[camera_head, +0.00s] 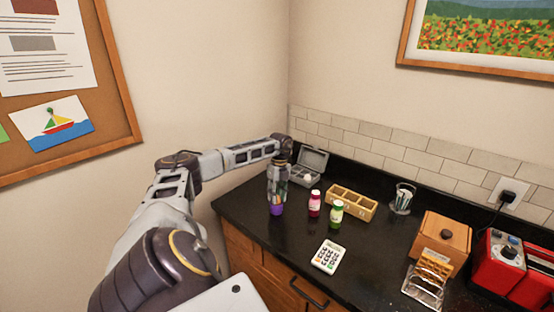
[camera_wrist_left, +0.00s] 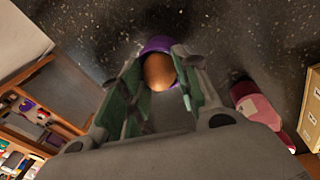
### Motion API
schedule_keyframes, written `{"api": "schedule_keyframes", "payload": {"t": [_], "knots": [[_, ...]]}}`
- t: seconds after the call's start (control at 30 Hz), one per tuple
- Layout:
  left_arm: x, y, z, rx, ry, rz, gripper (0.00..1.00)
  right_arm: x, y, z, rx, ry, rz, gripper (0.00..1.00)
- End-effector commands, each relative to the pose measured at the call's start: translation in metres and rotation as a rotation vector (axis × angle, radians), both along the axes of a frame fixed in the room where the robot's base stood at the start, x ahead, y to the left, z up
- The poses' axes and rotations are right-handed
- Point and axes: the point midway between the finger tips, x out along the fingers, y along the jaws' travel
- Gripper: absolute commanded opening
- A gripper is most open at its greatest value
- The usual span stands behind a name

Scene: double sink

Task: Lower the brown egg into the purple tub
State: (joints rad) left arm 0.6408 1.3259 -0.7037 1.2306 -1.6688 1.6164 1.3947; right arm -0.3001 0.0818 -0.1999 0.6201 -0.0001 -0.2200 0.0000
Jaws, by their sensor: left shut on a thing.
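The purple tub (camera_head: 276,209) stands on the black counter near its front edge, below my left gripper (camera_head: 277,188). In the left wrist view the brown egg (camera_wrist_left: 159,72) sits between the fingertips of my left gripper (camera_wrist_left: 163,80), with the rim of the purple tub (camera_wrist_left: 157,44) right behind it. The left gripper is shut on the egg and points down over the tub. I cannot tell whether the egg is inside the rim or just above it. In the head view the egg is hidden by the fingers. My right gripper is not in view.
A pink bottle (camera_head: 314,204) and a green bottle (camera_head: 336,214) stand just right of the tub. A grey open case (camera_head: 309,168) is behind, with a wooden divided box (camera_head: 352,203) further right. Bare counter (camera_head: 375,240) shows to the right.

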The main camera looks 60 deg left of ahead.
Motion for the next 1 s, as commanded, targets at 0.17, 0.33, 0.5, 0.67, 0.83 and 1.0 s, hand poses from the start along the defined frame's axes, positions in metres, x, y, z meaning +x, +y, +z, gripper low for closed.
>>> {"api": "schedule_keyframes", "payload": {"t": [0.17, 0.33, 0.5, 0.67, 0.83, 1.0], "knots": [[0.0, 0.0, 0.0, 0.0, 0.0, 0.0, 0.34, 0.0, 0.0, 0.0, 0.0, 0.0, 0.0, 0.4], [0.0, 0.0, 0.0, 0.0, 0.0, 0.0, 0.56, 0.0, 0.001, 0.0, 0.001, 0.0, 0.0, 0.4], [0.0, 0.0, 0.0, 0.0, 0.0, 0.0, 0.57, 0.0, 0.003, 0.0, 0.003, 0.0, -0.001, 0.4], [0.0, 0.0, 0.0, 0.0, 0.0, 0.0, 0.57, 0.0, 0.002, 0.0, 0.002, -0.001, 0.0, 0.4], [0.001, 0.001, 0.005, 0.0, -0.001, 0.0, 0.57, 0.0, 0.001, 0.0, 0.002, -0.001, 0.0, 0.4], [0.004, 0.002, 0.019, 0.0, -0.003, 0.0, 0.57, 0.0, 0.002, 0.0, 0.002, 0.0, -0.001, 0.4]]}}
